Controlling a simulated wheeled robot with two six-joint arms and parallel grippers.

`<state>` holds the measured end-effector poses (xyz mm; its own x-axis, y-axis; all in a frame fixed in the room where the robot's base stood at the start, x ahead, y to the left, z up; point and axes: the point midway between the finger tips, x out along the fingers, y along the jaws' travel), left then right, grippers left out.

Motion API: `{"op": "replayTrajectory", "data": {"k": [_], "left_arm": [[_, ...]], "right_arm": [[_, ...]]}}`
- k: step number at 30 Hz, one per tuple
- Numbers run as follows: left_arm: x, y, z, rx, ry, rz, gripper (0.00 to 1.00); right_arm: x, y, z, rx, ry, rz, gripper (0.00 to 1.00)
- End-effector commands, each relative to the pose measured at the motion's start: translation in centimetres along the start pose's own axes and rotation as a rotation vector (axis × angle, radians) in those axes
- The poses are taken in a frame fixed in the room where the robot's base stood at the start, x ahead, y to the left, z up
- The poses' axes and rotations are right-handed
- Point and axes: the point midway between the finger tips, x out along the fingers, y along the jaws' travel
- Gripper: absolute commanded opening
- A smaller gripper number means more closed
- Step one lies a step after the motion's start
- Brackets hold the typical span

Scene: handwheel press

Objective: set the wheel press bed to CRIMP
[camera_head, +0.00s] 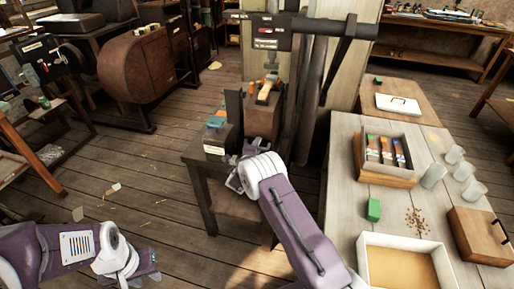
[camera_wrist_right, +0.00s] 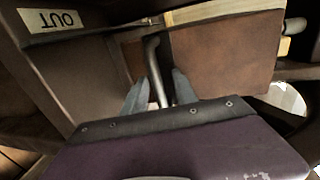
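The wheel press (camera_head: 262,115) stands at the centre of the head view on a dark wooden stand, with a dark crossbar (camera_head: 265,40) above it. My right gripper (camera_head: 234,182) is low at the front of the press, below a small pale label. In the right wrist view its two fingers (camera_wrist_right: 160,92) are apart, one on each side of a bent grey metal rod (camera_wrist_right: 153,62). Whether they touch the rod is unclear. An upside-down OUT label (camera_wrist_right: 47,20) is at upper left there. I cannot read any CRIMP marking. My left gripper (camera_head: 148,270) is at lower left, away from the press; its fingers are unclear.
A pale table (camera_head: 342,165) at right holds a box of packets (camera_head: 412,153), a green block (camera_head: 374,209), clear cups (camera_head: 454,155) and a shallow tray (camera_head: 362,262). Brown panels surround the rod in the wrist view. Floor left of the press is mostly clear, with scraps.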

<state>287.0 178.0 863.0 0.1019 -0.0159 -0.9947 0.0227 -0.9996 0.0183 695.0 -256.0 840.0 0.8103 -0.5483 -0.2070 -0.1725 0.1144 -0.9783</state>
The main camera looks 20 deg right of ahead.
Motion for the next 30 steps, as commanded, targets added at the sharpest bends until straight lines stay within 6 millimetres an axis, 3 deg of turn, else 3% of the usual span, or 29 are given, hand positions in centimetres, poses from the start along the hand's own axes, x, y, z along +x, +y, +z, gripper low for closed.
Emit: {"op": "replayTrajectory", "data": {"k": [5,15,18,30], "left_arm": [[-0.1,0.0,0.0,0.0,0.0,0.0,0.34],[-0.6,0.0,-0.1,0.0,0.0,0.0,0.34],[-0.7,0.0,-0.1,0.0,0.0,0.0,0.34],[-0.7,0.0,-0.1,0.0,0.0,0.0,0.34]], "right_arm": [[-0.5,0.1,0.1,-0.001,-0.001,0.002,0.34],[-7.3,0.0,0.2,-0.002,-0.004,0.003,0.34],[-8.5,0.1,0.1,-0.001,-0.002,0.002,0.34],[-8.9,0.1,0.0,0.0,0.0,0.002,0.34]]}}
